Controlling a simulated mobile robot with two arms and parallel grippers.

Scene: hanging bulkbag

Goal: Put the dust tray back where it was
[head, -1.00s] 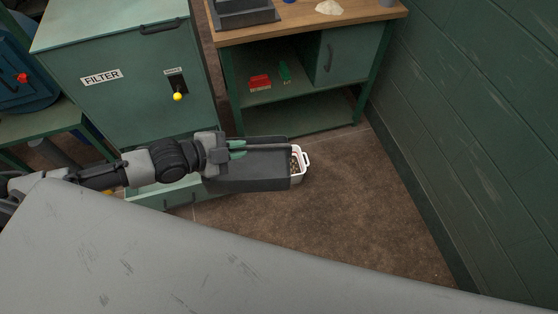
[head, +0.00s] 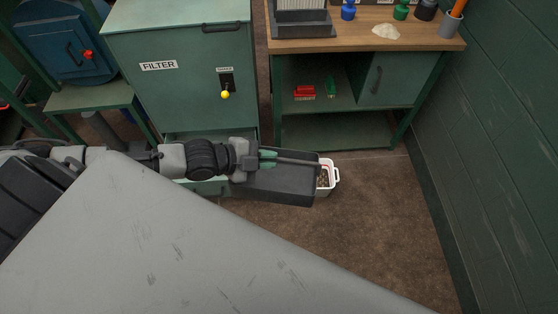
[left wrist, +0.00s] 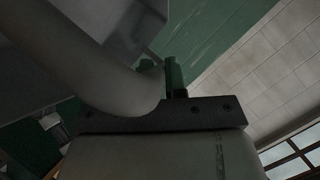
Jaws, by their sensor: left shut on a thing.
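The dust tray (head: 272,190) is a long dark grey open tray in the head view. My left gripper (head: 266,158) is shut on the tray's back edge and holds it, roughly level, in front of the filter cabinet (head: 185,95). The tray hides part of the cabinet's lower right front. The open, pale green lower part of the cabinet (head: 208,188) shows behind my left arm. In the left wrist view, the green fingertips (left wrist: 173,75) show beside a dark bar and a grey curved shape. My right gripper is not in view.
A white bin (head: 330,176) with brown bits inside stands on the floor by the tray's right end and is partly hidden. A workbench (head: 430,45) with a red brush (head: 304,92) on its shelf stands behind. The floor to the right is clear.

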